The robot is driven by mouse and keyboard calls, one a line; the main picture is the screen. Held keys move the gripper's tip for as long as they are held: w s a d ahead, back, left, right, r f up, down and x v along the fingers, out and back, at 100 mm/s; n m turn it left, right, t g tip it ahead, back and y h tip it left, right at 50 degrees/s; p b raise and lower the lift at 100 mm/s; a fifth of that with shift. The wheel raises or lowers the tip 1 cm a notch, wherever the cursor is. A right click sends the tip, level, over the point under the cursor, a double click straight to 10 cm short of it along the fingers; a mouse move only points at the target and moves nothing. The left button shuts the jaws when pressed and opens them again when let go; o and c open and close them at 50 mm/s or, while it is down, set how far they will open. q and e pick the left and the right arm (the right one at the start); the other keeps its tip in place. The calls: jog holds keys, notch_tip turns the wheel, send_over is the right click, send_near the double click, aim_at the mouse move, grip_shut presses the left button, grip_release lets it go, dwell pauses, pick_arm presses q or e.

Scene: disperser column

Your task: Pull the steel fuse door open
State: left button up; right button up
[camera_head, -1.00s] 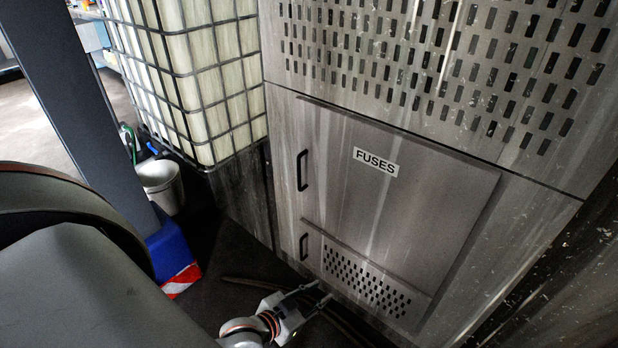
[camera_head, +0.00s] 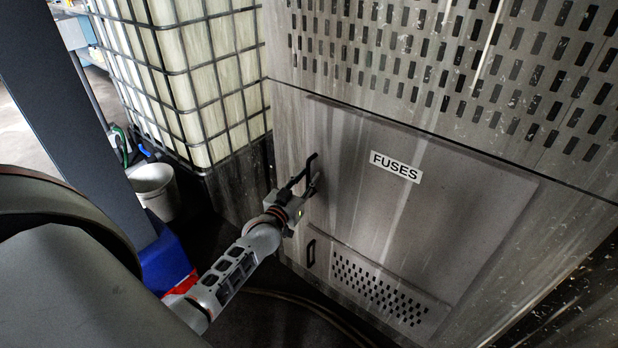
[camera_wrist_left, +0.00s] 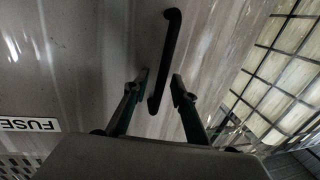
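The steel fuse door (camera_head: 400,215) is a flat grey panel with a white FUSES label (camera_head: 396,166), and it looks shut. Its black bar handle (camera_head: 309,168) is at the door's left side. My left gripper (camera_head: 304,186) is at the lower part of that handle. In the left wrist view the open fingers (camera_wrist_left: 160,88) stand on either side of the lower end of the handle (camera_wrist_left: 168,55), with gaps visible on both sides. The label also shows there (camera_wrist_left: 30,124). My right gripper is not in view.
A smaller black handle (camera_head: 310,253) and a slotted lower panel (camera_head: 378,288) are below the fuse door. A caged white tank (camera_head: 190,80) stands to the left. A grey bucket (camera_head: 153,188) and a hose (camera_head: 300,303) are on the dark floor.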

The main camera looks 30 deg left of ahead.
pick_arm(q)
jog(key=shift+w+a, duration=0.1)
jog(key=shift+w, duration=0.4)
jog(key=shift+c, duration=0.4)
grip_shut()
jog(key=shift+s, duration=0.15)
